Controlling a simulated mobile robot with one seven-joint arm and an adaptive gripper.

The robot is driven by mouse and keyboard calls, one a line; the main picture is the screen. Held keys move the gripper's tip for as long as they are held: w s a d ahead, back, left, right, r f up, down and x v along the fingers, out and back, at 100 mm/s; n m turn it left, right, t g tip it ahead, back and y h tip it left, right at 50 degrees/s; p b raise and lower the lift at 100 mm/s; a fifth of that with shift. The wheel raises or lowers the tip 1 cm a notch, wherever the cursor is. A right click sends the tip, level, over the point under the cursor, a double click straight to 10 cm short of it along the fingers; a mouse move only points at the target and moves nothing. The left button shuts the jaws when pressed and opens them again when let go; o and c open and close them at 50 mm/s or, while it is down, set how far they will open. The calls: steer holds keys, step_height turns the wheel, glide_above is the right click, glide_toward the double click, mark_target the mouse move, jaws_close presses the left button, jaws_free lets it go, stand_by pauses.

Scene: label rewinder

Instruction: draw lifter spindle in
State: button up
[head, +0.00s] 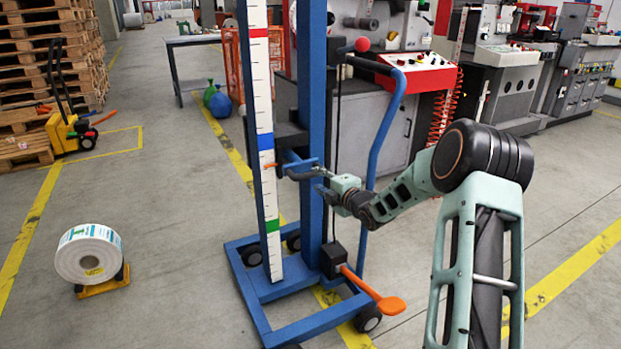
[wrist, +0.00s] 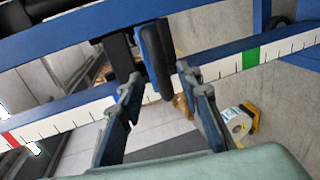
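The lifter is a blue wheeled mast (head: 312,110) with a white scale strip (head: 261,100) marked red, blue and green. A dark carriage (head: 291,136) sits on it around mid-height. My gripper (head: 304,179) reaches in from the right at the mast, just below the carriage. In the wrist view my gripper (wrist: 160,78) has its fingers apart. A blue plate (wrist: 153,55) with a dark rounded bar (wrist: 163,82) lies between or just beyond the fingertips. I cannot tell whether this bar is the spindle, or whether either finger touches it.
A white label roll (head: 88,253) stands on a yellow cradle on the floor at left. An orange pedal (head: 385,303) sticks out from the lifter base. The blue curved handle (head: 383,130) rises beside my arm. Machines stand behind, right; floor at left is mostly clear.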

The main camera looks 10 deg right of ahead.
mark_target(312, 176)
steer(key=shift+b+x, duration=0.55)
steer(key=shift+x, duration=2.55)
steer(key=shift+c, duration=0.3)
jaws_close()
